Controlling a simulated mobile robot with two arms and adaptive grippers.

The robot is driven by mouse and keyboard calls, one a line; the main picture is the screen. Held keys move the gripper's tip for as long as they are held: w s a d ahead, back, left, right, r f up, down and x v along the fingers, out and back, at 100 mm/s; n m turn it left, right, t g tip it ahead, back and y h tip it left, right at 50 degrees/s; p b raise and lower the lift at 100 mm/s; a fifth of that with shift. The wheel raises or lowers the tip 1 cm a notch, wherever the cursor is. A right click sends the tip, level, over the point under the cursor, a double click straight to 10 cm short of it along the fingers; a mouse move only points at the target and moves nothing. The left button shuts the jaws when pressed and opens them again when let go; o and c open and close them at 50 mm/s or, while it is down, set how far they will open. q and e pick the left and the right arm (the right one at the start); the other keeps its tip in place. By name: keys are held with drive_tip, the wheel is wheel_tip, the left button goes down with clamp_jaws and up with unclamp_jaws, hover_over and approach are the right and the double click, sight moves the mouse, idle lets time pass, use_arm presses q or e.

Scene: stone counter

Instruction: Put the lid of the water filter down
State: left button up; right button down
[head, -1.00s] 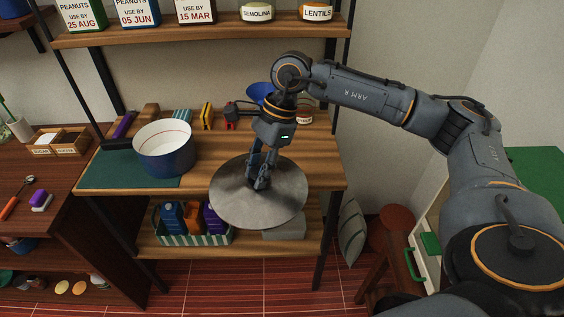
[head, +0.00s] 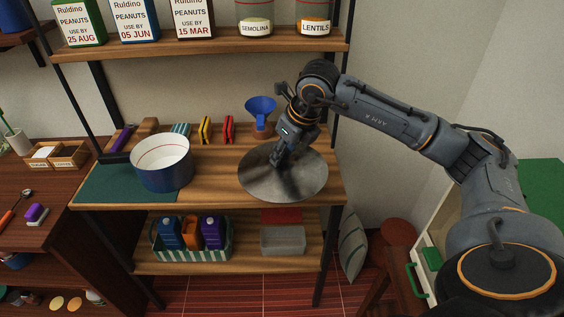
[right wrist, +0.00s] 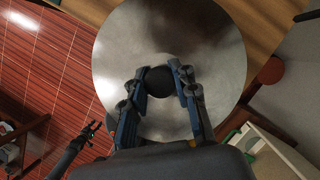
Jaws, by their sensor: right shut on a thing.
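The lid (head: 262,184) is a wide round grey metal disc with a dark knob (right wrist: 158,80) at its centre. It is level over the right part of the wooden shelf top, its front rim near the shelf's front edge. I cannot tell whether it touches the wood. My right gripper (head: 277,163) comes down from above and is shut on the lid's knob; its two fingers stand on either side of it in the right wrist view. My left gripper (right wrist: 90,130) shows small at the left of that view, away from the lid. No water filter body is recognisable.
A blue pot (head: 163,177) stands on a green mat (head: 105,188) at the left. Bare wood (head: 213,178) lies between pot and lid.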

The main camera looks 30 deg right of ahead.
drive_tip(key=w, duration=0.1)
drive_tip(key=w+d+f, duration=0.1)
drive_tip(key=w+d+p, duration=0.1)
drive_tip(key=shift+w+d+f, duration=0.2)
drive_tip(key=shift+w+f, duration=0.1)
drive_tip(key=shift+w, duration=0.05)
drive_tip(key=w+f, duration=0.1)
drive_tip(key=w+d+f+p, duration=0.1)
drive_tip(key=f, duration=0.1)
drive_tip(key=w+d+f, duration=0.1)
drive_tip(key=w+f, duration=0.1)
drive_tip(key=shift+d+f, duration=0.2)
drive_tip(key=shift+w+d+f+p, duration=0.3)
drive_tip(key=shift+w+f+p, duration=0.05)
drive_tip(key=shift+f, duration=0.25)
wheel_tip(320, 180, down, 3)
drive_tip(key=shift+f, duration=0.1)
drive_tip(key=shift+f, duration=0.1)
drive_tip(key=c, duration=1)
unclamp_jaws()
drive_tip(key=shift+c, duration=0.2)
